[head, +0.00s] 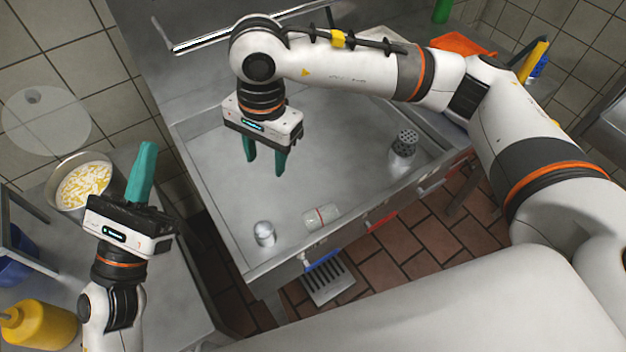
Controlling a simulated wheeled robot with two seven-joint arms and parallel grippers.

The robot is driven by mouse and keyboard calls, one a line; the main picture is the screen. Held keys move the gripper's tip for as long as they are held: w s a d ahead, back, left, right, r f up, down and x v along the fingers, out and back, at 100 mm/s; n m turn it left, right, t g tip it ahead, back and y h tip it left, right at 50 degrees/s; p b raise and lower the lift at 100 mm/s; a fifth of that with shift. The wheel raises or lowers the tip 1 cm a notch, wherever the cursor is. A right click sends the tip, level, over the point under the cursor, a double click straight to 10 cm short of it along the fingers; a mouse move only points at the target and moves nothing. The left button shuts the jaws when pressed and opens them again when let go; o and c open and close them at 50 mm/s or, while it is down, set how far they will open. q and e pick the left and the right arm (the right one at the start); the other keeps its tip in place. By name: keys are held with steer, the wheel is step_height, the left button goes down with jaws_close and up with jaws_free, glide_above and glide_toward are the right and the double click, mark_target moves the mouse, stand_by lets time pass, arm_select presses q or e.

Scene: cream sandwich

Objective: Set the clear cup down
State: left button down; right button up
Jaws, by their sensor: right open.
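A clear cup-like vessel (322,217) with a red line around it lies on its side near the front edge of the steel worktop (345,150). A small shiny cup-like thing (264,234) stands upright to its left; I cannot tell whether it is glass or metal. My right gripper (265,168) points down over the worktop, behind both, with its teal fingers apart and nothing between them. My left gripper (143,170) is over the left counter beside a pot, its teal fingers pointing up the picture. Its fingers overlap in this view, so their gap is hidden.
A pot (54,197) with yellow-white food and a yellow bottle (42,326) stand on the left counter. A perforated steel container (404,146) stands at the worktop's right. Blue (323,261) and red (381,220) handles are at its front edge. The worktop's middle is clear.

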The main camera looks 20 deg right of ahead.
mark_target(314, 215)
steer(key=s+d+f+m+h, duration=0.1)
steer(key=s+d+f+m, duration=0.3)
steer(key=d+f+m, duration=0.35)
steer(key=f, duration=1.1)
steer(key=shift+a+f, duration=0.15)
steer(key=shift+a, duration=0.05)
steer(key=shift+c, duration=0.4)
steer(key=c, duration=0.5)
arm_select(q)
steer(key=c, duration=1.7)
jaws_free()
